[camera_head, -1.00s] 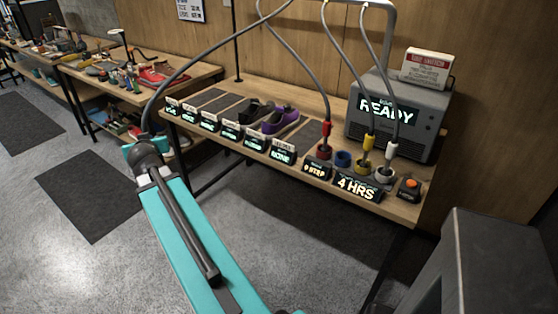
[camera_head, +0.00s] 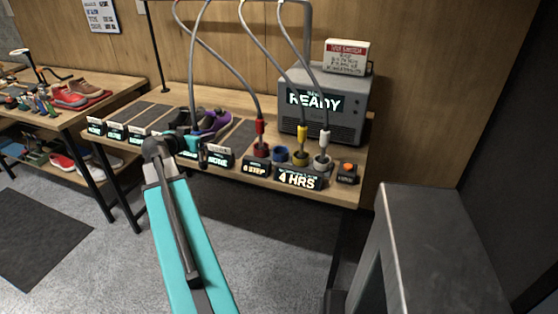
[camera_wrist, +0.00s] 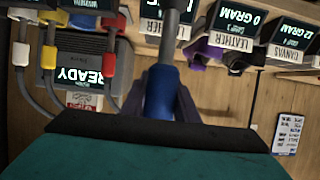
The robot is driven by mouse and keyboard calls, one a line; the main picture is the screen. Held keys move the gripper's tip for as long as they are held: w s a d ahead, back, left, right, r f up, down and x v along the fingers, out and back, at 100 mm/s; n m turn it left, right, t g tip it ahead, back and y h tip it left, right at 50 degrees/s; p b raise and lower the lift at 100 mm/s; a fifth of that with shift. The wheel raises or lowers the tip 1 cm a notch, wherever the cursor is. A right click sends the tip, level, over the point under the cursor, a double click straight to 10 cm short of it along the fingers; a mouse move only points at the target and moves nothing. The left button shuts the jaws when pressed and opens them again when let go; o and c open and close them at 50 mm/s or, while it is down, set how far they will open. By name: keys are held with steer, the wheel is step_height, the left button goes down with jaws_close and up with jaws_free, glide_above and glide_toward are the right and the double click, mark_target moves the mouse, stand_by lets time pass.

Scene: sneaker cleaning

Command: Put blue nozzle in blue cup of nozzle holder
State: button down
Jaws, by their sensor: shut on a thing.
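The blue nozzle (camera_wrist: 160,92) is held in my gripper (camera_wrist: 160,108), and the wrist view shows it between the jaws with a grey hose on it. In the head view my gripper (camera_head: 190,143) is at the front of the bench, over the sign row near the purple shoe, left of the cups. The blue cup (camera_head: 281,154) of the nozzle holder is empty, between the red cup (camera_head: 261,150) and the yellow cup (camera_head: 300,158). The red nozzle (camera_head: 260,127), yellow nozzle (camera_head: 302,133) and white nozzle (camera_head: 324,138) stand in their cups. The nozzle tip is hidden in the head view.
The grey machine (camera_head: 325,110) reading READY stands behind the cups. Grey hoses hang above them. A "4 HRS" sign (camera_head: 298,178) and an orange button (camera_head: 347,168) are at the bench front. A purple shoe (camera_head: 215,122) is beside my gripper.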

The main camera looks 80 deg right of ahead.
steer(key=s+d+m+g+y, duration=0.1)
steer(key=s+d+m+g, duration=0.1)
steer(key=s, duration=0.6)
steer(key=s+d+r+m+g+y, duration=0.1)
steer(key=s+d+m+g, duration=0.1)
steer(key=s, duration=0.6)
steer(key=shift+s+d+m+g+b, duration=0.3)
steer(key=shift+s+d+m+g, duration=0.1)
steer(key=shift+g, duration=0.2)
steer(key=shift+r, duration=0.1)
steer(key=s+d+f+p, duration=0.1)
steer(key=s+d+p, duration=0.4)
steer(key=s+d, duration=0.4)
steer(key=shift+s+d+f, duration=0.2)
steer(key=shift+s+d, duration=0.2)
steer(key=shift+d, duration=0.55)
steer(key=shift+s+d+f+p, duration=0.15)
steer(key=shift+f+p, duration=0.25)
steer(key=shift+f, duration=0.2)
steer(key=shift+s+d+f+p, duration=0.15)
steer(key=shift+f+p, duration=0.3)
steer(key=shift+f, duration=0.15)
steer(key=shift+s+d+f+p, duration=0.15)
steer(key=shift+f+p, duration=0.25)
steer(key=shift+f, duration=0.35)
